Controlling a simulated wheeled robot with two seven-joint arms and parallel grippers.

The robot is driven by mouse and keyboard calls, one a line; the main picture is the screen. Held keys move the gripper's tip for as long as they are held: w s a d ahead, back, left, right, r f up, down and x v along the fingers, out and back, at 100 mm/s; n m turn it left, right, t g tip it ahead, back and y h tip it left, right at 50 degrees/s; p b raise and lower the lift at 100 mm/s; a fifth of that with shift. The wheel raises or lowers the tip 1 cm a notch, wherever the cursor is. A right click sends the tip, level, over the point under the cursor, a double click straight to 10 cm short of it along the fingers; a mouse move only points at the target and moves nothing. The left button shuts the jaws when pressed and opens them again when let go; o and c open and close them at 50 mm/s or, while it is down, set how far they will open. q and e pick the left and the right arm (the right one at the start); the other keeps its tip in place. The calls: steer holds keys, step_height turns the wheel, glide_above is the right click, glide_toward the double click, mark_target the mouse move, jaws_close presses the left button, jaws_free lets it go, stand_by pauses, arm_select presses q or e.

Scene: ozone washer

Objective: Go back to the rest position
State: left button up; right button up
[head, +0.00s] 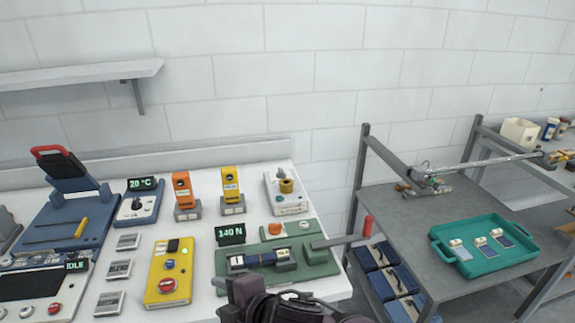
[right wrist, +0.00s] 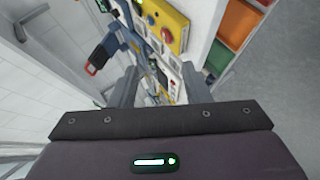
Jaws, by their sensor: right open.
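My right gripper (head: 243,290) comes in at the bottom middle of the head view, dark and purplish, in front of the white bench's front edge. In the right wrist view its two grey fingers (right wrist: 160,88) stand well apart, with bench items seen beyond the gap and nothing held that I can make out. A green fixture (head: 310,268) with a dark block clamped on it lies just behind the gripper in the head view. Its display (head: 230,234) reads 140 N. My left gripper is not in view.
The white bench (head: 215,205) carries a yellow box (head: 169,272), a blue press (head: 65,215) with a red handle, and a 20 °C unit (head: 140,200). A grey table (head: 400,215) at right holds a teal tray (head: 470,271). Orange (right wrist: 243,20) and green bins (right wrist: 216,60) show in the wrist view.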

steer(key=s+d+f+m+h, duration=0.1)
steer(key=d+f+m+h, duration=0.2)
steer(key=d+m, duration=0.5)
steer(key=s+d+f+m+h, duration=0.1)
steer(key=d+f+m+h, duration=0.2)
steer(key=d+m, duration=0.5)
steer(key=s+d+f+m+g+h, duration=0.2)
steer(key=s+d+f+m, duration=0.1)
steer(key=s+d, duration=0.3)
steer(key=s+d+f+m+g+h, duration=0.1)
steer(key=s+d+f+m+g, duration=0.2)
steer(key=d, duration=0.6)
steer(key=s+f, duration=0.3)
steer(key=f, duration=2.6)
steer(key=s+d+f, duration=0.1)
steer(key=s+f, duration=0.8)
steer(key=s, duration=0.1)
steer(key=s+d+f+g, duration=0.1)
steer(key=s+d+f, duration=0.1)
steer(key=s+f, duration=0.7)
steer(key=shift+s+d+f+g, duration=0.3)
steer(key=shift+s+f, duration=0.1)
steer(key=shift+s, duration=0.1)
